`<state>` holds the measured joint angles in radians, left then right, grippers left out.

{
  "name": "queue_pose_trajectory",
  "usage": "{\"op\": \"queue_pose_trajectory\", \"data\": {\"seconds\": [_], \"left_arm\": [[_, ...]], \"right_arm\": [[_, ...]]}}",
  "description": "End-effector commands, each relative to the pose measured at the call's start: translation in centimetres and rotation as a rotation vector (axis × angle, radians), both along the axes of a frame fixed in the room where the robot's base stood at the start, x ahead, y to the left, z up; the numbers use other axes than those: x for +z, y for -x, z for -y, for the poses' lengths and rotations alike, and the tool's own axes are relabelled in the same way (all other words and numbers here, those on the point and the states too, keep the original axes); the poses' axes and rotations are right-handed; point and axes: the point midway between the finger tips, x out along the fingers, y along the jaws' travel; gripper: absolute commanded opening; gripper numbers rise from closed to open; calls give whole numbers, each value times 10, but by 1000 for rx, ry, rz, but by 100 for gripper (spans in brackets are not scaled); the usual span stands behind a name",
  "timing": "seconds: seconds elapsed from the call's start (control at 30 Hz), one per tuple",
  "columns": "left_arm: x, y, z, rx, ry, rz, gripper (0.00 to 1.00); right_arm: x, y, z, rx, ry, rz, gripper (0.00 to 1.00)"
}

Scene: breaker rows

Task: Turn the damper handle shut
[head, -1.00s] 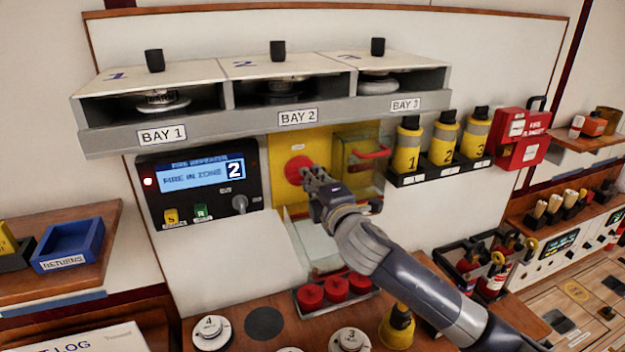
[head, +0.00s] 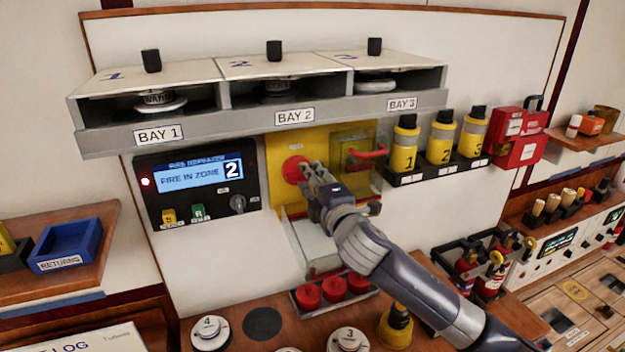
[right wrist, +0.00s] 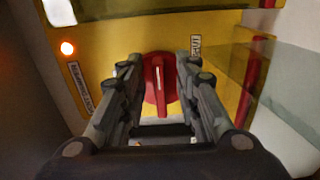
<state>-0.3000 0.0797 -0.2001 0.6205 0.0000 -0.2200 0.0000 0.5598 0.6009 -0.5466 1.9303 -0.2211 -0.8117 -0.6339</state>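A red round knob (head: 294,169) sits on a yellow panel (head: 278,150) below the BAY 2 label; I take it as the damper handle. In the right wrist view the red handle (right wrist: 160,85) has a raised grip with a white line, standing upright in the picture. My right gripper (head: 314,174) is at the knob's lower right in the head view. In the right wrist view its fingers (right wrist: 158,72) are apart, one on each side of the handle, with a gap visible at the left. Contact is unclear. My left gripper is out of view.
A clear cover with a red bar (head: 368,153) is right of the knob. A fire repeater (head: 198,190) reading "FIRE IN ZONE 2" is at the left. Yellow canisters (head: 440,140) stand at the right. A tray of red caps (head: 333,290) is below.

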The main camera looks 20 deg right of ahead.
Motion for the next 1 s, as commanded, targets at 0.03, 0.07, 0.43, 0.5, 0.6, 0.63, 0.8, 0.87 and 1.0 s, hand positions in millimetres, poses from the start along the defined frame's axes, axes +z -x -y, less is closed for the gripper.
{"op": "queue_pose_trajectory", "data": {"seconds": [0.03, 0.07, 0.43, 0.5, 0.6, 0.63, 0.8, 0.87, 1.0], "left_arm": [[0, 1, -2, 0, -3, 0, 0], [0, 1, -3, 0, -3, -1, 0], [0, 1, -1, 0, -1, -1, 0], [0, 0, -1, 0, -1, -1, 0], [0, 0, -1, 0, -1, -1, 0], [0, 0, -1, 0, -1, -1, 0], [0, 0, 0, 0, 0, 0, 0], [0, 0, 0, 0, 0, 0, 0], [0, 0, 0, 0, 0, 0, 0]], "right_arm": [[0, 0, 0, 1, 0, 1, 30], [1, 1, 0, 1, 1, 1, 30], [-1, 50, 2, 2, 1, -1, 30], [-1, 64, 2, 2, 1, -1, 30], [-1, 83, 4, 1, 1, -1, 30], [-1, 88, 4, 1, 1, -1, 30], [0, 111, 5, 0, 0, 0, 30], [-1, 115, 5, -1, -1, -1, 30], [0, 121, 5, -1, -1, 0, 30]]}}
